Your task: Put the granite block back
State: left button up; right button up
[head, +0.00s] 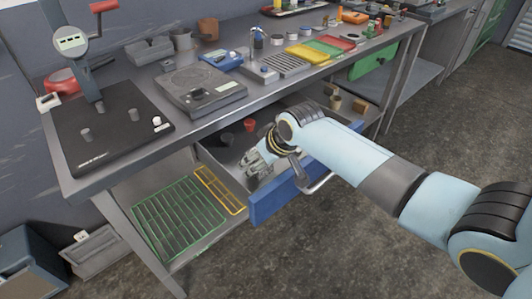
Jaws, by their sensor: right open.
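I cannot tell for certain which thing is the granite block; nothing in view clearly matches it. An open drawer with a blue front (275,203) sticks out below the workbench top. My right gripper (258,164) is over the left part of this drawer, open, with nothing visible between its fingers. My forearm and wrist hide the middle of the drawer. A small red cup (250,126) and a dark round piece (226,140) lie in the drawer behind the gripper. Tan blocks (359,105) show at its right end. My left gripper is not in view.
The grey workbench (95,180) carries a gauge stand on a black plate (113,150), a scale-like device (203,88) and coloured trays (305,53). A green wire rack (180,220) lies on the lower shelf.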

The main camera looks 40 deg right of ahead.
jog(key=p+v, duration=0.1)
jog(key=v, duration=1)
jog(key=shift+r, duration=0.3)
jog(key=shift+s, duration=0.2)
